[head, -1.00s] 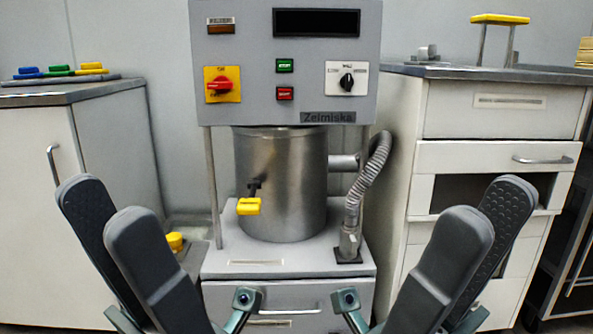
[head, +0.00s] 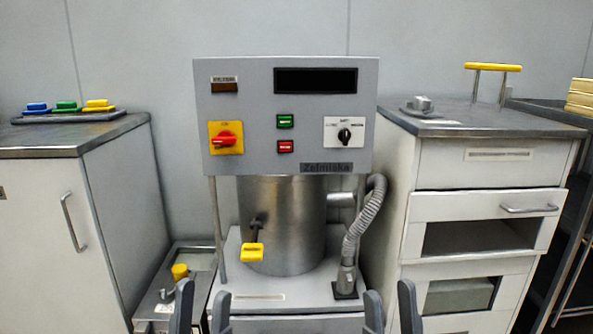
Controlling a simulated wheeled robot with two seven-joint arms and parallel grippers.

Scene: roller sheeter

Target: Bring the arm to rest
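My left gripper (head: 202,308) shows at the bottom edge of the head view, left of centre. Its two fingers stand apart with nothing between them. My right gripper (head: 391,312) shows at the bottom edge, right of centre. Its fingers are also apart and empty. Both grippers are low in front of the grey machine (head: 290,208) and look clear of it. Most of both arms is out of view.
The machine has a steel drum, a yellow-handled tap (head: 252,252) and a ribbed hose (head: 366,217). A white cabinet (head: 122,200) stands left, with coloured blocks on top. A drawer cabinet (head: 478,177) stands right, with a yellow-handled press (head: 493,67) on top.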

